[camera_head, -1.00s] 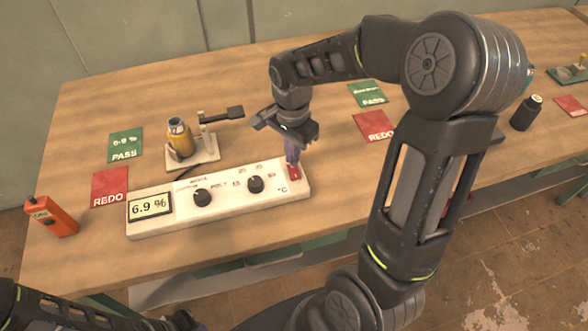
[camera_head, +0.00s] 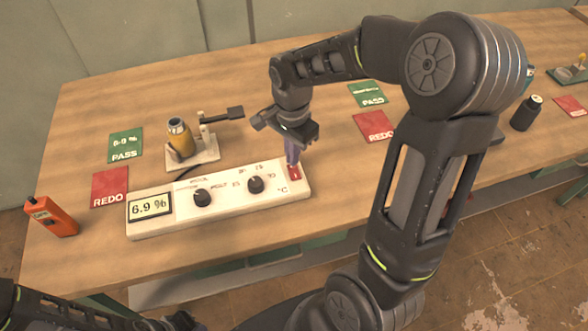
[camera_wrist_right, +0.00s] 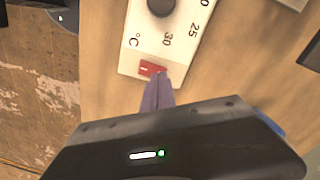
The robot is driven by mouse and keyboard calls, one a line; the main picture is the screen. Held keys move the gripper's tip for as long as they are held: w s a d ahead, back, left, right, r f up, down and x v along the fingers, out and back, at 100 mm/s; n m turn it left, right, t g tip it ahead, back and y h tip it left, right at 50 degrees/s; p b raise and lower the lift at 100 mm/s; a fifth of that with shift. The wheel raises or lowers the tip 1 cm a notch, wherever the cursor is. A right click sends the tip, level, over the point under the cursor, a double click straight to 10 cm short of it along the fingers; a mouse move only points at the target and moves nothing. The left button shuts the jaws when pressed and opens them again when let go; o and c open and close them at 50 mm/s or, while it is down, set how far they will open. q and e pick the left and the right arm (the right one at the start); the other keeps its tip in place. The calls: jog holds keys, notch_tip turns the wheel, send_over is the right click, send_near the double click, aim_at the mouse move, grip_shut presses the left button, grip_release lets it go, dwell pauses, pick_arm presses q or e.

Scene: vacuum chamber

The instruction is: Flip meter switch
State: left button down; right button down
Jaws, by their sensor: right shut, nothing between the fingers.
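The meter (camera_head: 225,208) is a long white box on the wooden table, with two black knobs and a display (camera_head: 150,207) reading 6.9 %. Its red switch (camera_head: 295,173) is at the right end, and it also shows in the right wrist view (camera_wrist_right: 152,69). My right gripper (camera_head: 293,160) is shut and empty, pointing down with its purple fingertips at the red switch. In the right wrist view the fingertips (camera_wrist_right: 160,82) overlap the switch's edge; I cannot tell whether they press it. The left gripper is not clearly visible; part of my left arm shows at the bottom left.
A brass cylinder (camera_head: 181,138) sits on a white stand behind the meter. Green PASS (camera_head: 125,146) and red REDO (camera_head: 110,187) cards lie at left, with another pair at right. An orange handheld device (camera_head: 50,216) stands at the left edge. A black cylinder (camera_head: 525,114) stands at right.

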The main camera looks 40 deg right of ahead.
jog(key=shift+f+b, duration=0.8)
jog(key=shift+f, duration=0.15)
dwell(0.9)
jog(key=shift+r, duration=0.1)
jog(key=shift+r+p, duration=2.6)
jog(key=shift+r, duration=0.85)
